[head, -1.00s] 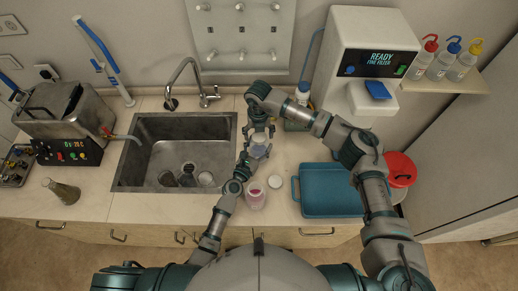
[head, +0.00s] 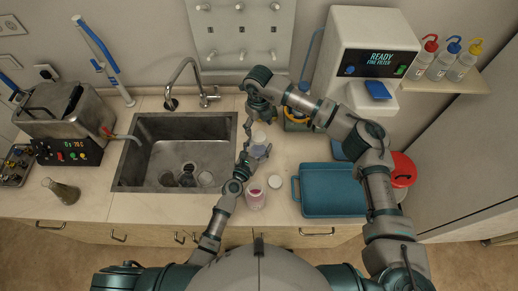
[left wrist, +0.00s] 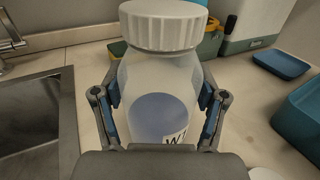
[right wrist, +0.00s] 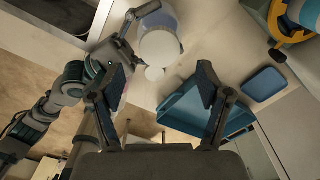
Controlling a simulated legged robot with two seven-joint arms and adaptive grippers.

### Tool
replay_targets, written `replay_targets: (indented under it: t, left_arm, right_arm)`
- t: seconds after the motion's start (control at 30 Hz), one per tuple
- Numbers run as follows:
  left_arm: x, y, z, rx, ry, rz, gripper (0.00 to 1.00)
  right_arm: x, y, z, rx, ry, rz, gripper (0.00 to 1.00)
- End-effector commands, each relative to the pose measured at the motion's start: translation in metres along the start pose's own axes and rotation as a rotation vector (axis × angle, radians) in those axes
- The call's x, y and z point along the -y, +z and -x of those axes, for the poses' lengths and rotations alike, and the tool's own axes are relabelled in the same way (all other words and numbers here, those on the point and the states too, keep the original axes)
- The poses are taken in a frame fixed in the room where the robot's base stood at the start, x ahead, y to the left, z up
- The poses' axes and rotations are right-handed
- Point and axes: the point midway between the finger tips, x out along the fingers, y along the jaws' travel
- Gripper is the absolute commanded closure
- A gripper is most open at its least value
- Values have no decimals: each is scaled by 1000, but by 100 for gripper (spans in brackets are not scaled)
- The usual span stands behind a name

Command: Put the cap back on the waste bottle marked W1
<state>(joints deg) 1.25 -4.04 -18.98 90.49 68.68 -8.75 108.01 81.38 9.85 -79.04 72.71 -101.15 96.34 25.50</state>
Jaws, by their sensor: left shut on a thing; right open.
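The waste bottle (left wrist: 160,110) is translucent with bluish liquid and a label that reads W with the rest cut off. A white ribbed cap (left wrist: 163,25) sits level on its neck. My left gripper (left wrist: 157,105) is shut around the bottle's body, which stands upright. In the head view the bottle (head: 259,138) is right of the sink. My right gripper (head: 260,112) is open and empty, behind and above the bottle. In the right wrist view the white cap top (right wrist: 160,47) shows beyond the open fingers (right wrist: 157,85).
A bottle with pink contents (head: 255,198) stands near the front edge, with a loose white lid (head: 275,181) beside it. A teal tray (head: 332,190) lies to the right. The sink (head: 180,150) is on the left. A filter machine (head: 372,60) stands behind right.

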Motion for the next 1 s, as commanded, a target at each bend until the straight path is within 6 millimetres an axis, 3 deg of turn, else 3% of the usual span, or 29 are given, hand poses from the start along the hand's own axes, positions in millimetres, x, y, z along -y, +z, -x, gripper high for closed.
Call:
replay_targets:
  t: [0.2, 0.4, 0.6, 1.0]
  left_arm:
    - [0, -1, 0, -1, 1, 0, 100]
    - [0, -1, 0, -1, 1, 0, 100]
    - [0, -1, 0, -1, 1, 0, 100]
    - [0, -1, 0, -1, 1, 0, 100]
  right_arm:
    - [0, 0, 13, 1, -1, 526, 23]
    - [0, 0, 20, -1, 0, 844, 23]
    - [0, 0, 22, -1, 0, 945, 23]
    - [0, -1, 15, -3, 1, 945, 23]
